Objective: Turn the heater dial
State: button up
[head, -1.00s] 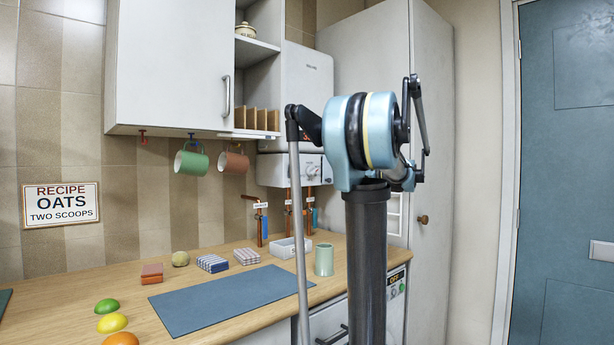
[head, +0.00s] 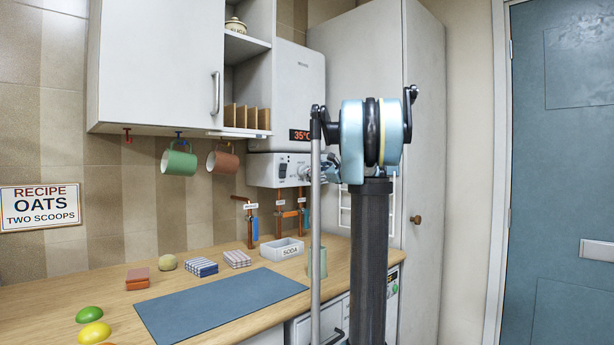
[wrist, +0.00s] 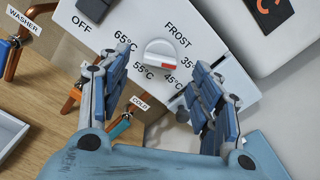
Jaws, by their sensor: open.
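The heater dial (wrist: 162,50) is a white round knob with a raised bar and a red mark at its right end. The red mark faces the 35/45 side. In the head view the dial (head: 303,172) is small, at the panel's right part. My gripper (wrist: 158,66) is open in the wrist view, its two jointed blue-grey fingers spread either side below the dial, with no clear contact. In the head view my gripper (head: 332,168) is beside the panel, partly hidden by my arm.
A display (head: 301,135) on the heater reads 35°C. Copper pipes with labelled valves (head: 251,222) hang below the heater. A SODA tray (head: 281,251) and a green cup (head: 317,262) stand on the counter. Mugs (head: 180,160) hang under the wall cupboard.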

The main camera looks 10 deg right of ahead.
jog(key=shift+x, duration=2.6)
jog(key=c, duration=1.1)
